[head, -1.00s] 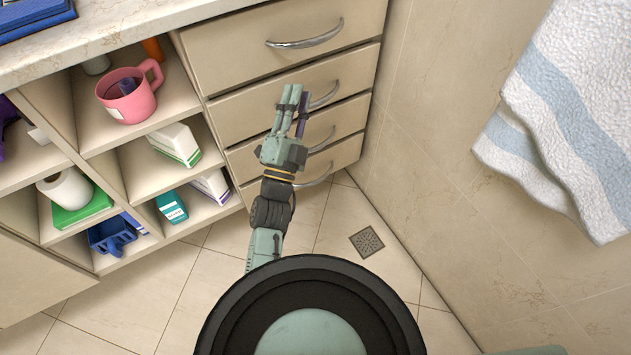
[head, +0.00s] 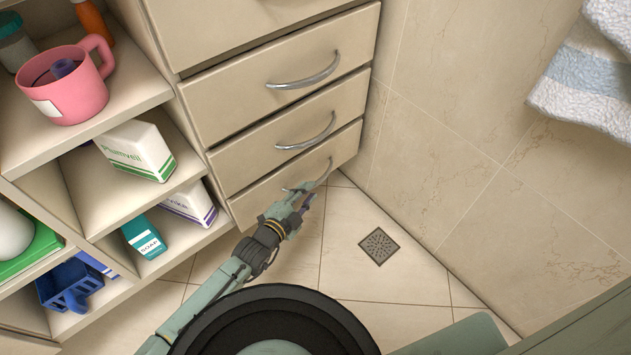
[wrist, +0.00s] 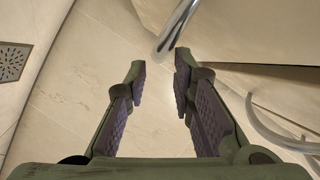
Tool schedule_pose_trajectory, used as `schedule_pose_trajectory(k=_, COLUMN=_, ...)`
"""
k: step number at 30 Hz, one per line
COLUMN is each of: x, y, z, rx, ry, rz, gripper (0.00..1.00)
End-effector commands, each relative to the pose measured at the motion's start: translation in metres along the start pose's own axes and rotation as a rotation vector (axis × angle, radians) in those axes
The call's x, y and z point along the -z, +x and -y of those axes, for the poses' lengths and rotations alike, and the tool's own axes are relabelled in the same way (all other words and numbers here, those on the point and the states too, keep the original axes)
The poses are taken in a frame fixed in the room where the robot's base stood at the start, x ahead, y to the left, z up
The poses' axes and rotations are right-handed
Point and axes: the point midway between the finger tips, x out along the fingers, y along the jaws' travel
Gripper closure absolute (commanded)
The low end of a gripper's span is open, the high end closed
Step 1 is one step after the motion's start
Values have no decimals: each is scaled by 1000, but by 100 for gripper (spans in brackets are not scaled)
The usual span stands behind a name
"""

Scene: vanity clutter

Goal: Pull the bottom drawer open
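The bottom drawer (head: 345,149) is the lowest front in the cream cabinet in the head view and looks flush with the drawers above. Its curved metal handle (head: 323,179) is partly hidden by my gripper (head: 304,194), which is low in front of that drawer. In the wrist view, my gripper (wrist: 160,72) is open, with its two padded fingers apart and nothing between them. The handle (wrist: 175,33) shows just beyond the fingertips, nearer the right finger. I cannot tell whether a finger touches it.
Another drawer's handle (wrist: 280,133) curves close to the right finger in the wrist view. Open shelves with a pink mug (head: 67,82) and boxes stand left. A tiled wall (head: 455,120) is close on the right. The floor around the drain (head: 379,246) is clear.

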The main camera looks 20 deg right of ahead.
Motion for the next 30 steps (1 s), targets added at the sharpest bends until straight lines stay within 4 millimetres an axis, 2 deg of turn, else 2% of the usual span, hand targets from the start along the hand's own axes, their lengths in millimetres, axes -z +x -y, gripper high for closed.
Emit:
schedule_pose_trajectory(k=1, x=1, y=12, z=-2, rx=0, ry=-3, rz=-4, gripper=77)
schedule_pose_trajectory(k=6, x=1, y=42, z=-2, rx=0, ry=-3, rz=-2, gripper=77)
schedule_pose_trajectory(k=12, x=0, y=62, z=0, rx=1, ry=-1, rz=0, gripper=77)
schedule_pose_trajectory(k=23, x=0, y=66, z=0, rx=1, ry=0, rz=1, gripper=78)
schedule_pose_trajectory(k=30, x=0, y=65, z=0, rx=1, ry=-1, rz=1, gripper=94)
